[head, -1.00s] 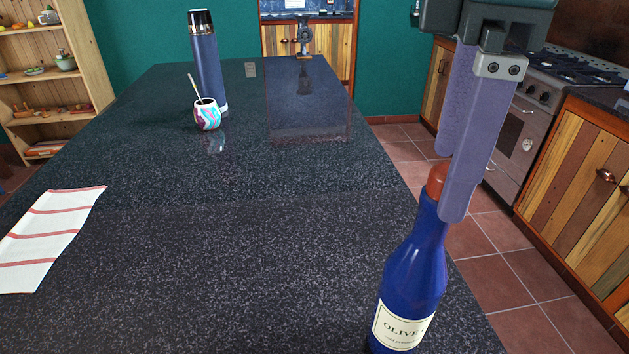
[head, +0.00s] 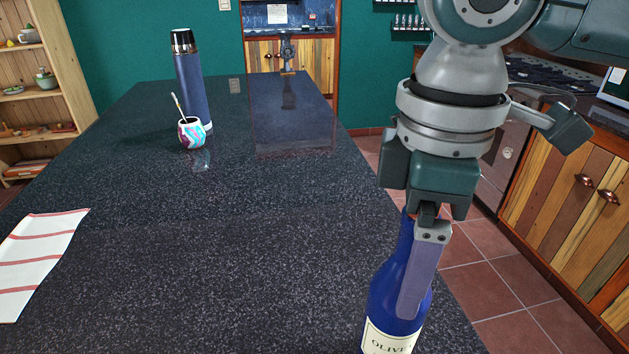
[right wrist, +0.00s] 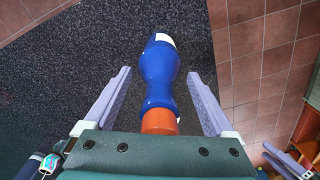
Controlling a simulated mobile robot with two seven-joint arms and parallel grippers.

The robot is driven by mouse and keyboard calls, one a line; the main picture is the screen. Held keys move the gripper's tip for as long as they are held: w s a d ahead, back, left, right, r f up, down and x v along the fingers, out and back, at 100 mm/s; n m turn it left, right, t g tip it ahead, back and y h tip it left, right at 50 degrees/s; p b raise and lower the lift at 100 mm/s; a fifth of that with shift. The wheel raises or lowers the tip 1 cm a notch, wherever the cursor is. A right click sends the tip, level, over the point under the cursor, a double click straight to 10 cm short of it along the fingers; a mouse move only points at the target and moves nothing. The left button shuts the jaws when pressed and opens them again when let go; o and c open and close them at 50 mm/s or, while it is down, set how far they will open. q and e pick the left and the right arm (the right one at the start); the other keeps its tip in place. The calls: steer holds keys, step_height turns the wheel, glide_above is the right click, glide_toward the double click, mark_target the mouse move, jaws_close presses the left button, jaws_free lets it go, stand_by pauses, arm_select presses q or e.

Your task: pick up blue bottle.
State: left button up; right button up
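The blue bottle (head: 398,290) stands upright near the right edge of the dark counter, with a cream label reading "OLIVE". My right gripper (head: 411,312) is over it from above, one purple finger in front of the bottle's neck and shoulder. In the right wrist view the blue bottle (right wrist: 160,75) and its orange-brown cap lie between the two spread fingers of my right gripper (right wrist: 158,88), with a gap on each side. The bottle's base is cut off in the head view.
The dark speckled counter (head: 200,270) is mostly clear. A striped cloth (head: 38,255) lies at left. A painted cup (head: 191,133) and a dark blue flask (head: 190,85) stand farther back. Wooden cabinets (head: 560,200) are at right, across a tiled floor.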

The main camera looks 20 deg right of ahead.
jaws_close()
stand_by(0.5)
steer(key=shift+r, duration=0.1)
